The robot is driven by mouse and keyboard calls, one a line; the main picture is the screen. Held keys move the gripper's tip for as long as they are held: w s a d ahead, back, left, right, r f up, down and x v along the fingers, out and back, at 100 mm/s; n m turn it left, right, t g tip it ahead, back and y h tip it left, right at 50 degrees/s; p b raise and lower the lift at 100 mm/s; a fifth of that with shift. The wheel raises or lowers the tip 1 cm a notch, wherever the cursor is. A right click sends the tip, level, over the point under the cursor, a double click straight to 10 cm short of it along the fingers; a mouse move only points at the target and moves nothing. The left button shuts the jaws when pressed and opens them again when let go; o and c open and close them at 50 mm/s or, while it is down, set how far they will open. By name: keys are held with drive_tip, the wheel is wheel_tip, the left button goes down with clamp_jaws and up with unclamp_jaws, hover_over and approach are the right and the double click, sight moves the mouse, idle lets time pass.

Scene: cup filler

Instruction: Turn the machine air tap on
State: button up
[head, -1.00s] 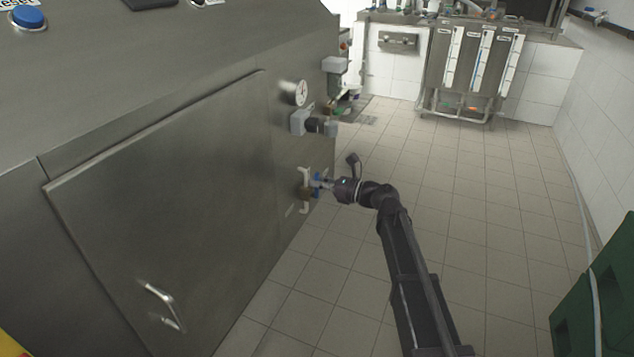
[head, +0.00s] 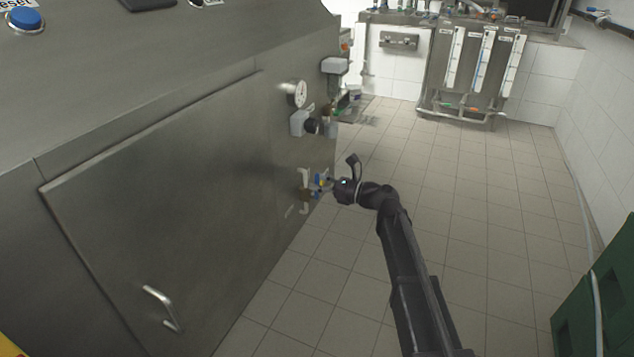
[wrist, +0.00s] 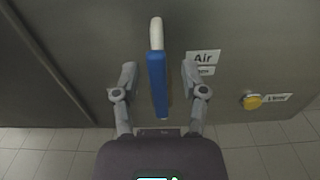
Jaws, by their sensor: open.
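The air tap's blue handle (wrist: 157,85) stands upright in the wrist view, with a pale pipe end (wrist: 156,33) above it. An "Air" label (wrist: 203,57) is on the panel just right of it. My gripper (wrist: 157,75) is open, with one finger on each side of the blue handle and a visible gap to each. In the head view my gripper (head: 326,184) is at the lower right of the machine's side panel (head: 180,180). The blue handle is small there and partly hidden by the gripper.
A pressure gauge (head: 296,93) and a regulator (head: 312,125) stick out above the tap. Tiled floor (head: 480,230) is free to the right. Green crates (head: 590,300) stand at the far right.

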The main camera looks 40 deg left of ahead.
drive_tip(key=v, duration=1.1)
drive_tip(key=shift+d, duration=0.4)
drive_tip(key=shift+w, duration=0.1)
